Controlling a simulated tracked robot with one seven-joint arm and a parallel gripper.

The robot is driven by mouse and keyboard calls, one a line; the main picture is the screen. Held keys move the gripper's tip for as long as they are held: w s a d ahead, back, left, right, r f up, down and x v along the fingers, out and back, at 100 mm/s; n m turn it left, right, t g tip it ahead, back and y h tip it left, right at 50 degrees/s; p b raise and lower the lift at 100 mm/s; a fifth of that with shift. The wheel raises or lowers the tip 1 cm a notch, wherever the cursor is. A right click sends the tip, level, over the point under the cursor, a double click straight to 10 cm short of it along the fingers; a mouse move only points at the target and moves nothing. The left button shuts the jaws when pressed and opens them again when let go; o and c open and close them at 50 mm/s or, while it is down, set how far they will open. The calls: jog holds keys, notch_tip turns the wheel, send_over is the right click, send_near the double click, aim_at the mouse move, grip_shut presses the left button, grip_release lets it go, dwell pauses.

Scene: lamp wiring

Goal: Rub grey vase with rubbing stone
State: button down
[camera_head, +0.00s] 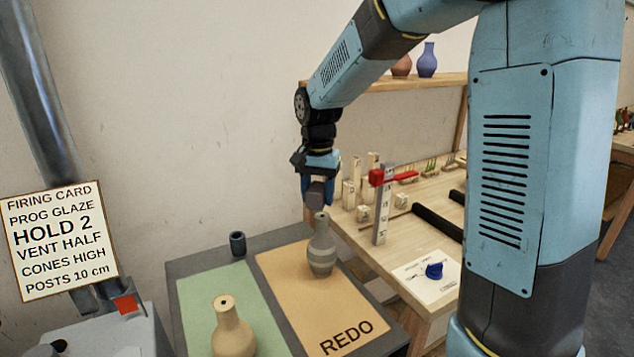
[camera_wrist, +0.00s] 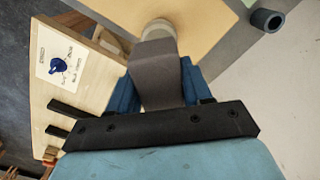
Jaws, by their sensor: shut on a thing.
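The grey vase (camera_head: 321,255) stands upright on the orange panel marked REDO (camera_head: 290,278). In the wrist view its pale rim (camera_wrist: 159,27) shows just beyond the stone, and the stone hides much of it. My gripper (camera_head: 319,182) is shut on the rubbing stone (camera_head: 316,196), a dark grey-brown block. In the wrist view the stone (camera_wrist: 160,75) sits between the blue fingers and points towards the vase. The stone is right above or beside the vase's mouth; I cannot tell whether they touch.
A beige vase (camera_head: 233,332) stands on the green panel (camera_head: 205,305) at left. A small dark cup (camera_head: 237,243) stands behind. The wooden table (camera_head: 420,205) at right holds wooden posts, a red-clamped upright post (camera_head: 381,215) and a card with a blue piece (camera_head: 434,271). A firing card (camera_head: 60,240) is at far left.

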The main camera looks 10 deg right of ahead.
aim_at(318, 186)
jog(key=shift+r, duration=1.5)
jog(key=shift+s, duration=0.1)
